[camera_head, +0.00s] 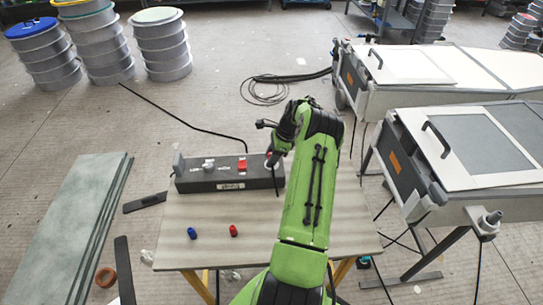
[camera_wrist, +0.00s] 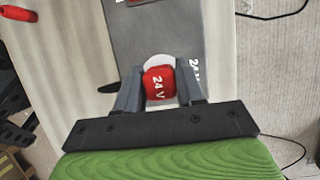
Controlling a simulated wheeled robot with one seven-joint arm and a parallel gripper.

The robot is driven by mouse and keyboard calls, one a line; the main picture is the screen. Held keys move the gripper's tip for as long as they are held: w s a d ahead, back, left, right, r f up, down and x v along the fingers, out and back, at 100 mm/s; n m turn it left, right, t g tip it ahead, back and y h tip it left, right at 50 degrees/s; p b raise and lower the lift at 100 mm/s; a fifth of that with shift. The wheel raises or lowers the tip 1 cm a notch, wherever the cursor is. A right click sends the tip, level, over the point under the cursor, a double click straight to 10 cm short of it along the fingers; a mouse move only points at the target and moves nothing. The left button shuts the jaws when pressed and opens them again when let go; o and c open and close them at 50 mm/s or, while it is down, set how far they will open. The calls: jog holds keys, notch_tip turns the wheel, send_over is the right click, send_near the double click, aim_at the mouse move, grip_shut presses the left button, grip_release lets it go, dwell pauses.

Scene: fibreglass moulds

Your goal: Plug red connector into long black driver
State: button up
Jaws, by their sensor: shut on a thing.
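The long black driver (camera_head: 225,180), a dark box, lies on the table, and its dark grey top shows in the wrist view (camera_wrist: 150,35). The connector is over the driver's right end in the head view, in front of a pale round patch (camera_wrist: 157,62) on the driver's top. I cannot tell whether it is seated or just above. In the head view my gripper (camera_head: 272,160) is at that right end, partly hidden by my arm.
A loose blue connector (camera_head: 192,233) and a loose red connector (camera_head: 233,230) lie on the table (camera_head: 190,258) in front of the driver. A red part (camera_head: 242,165) stands on the driver's top. Machines with pale lids (camera_head: 470,145) stand close to the right.

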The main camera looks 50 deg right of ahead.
jog(key=shift+f, duration=0.3)
jog(key=o, duration=1.1)
jog(key=p+v, duration=0.3)
jog(key=v, duration=1.2)
jog(key=shift+s+d+r, duration=0.1)
jog(key=shift+d+r, duration=0.1)
jog(key=shift+r, duration=0.15)
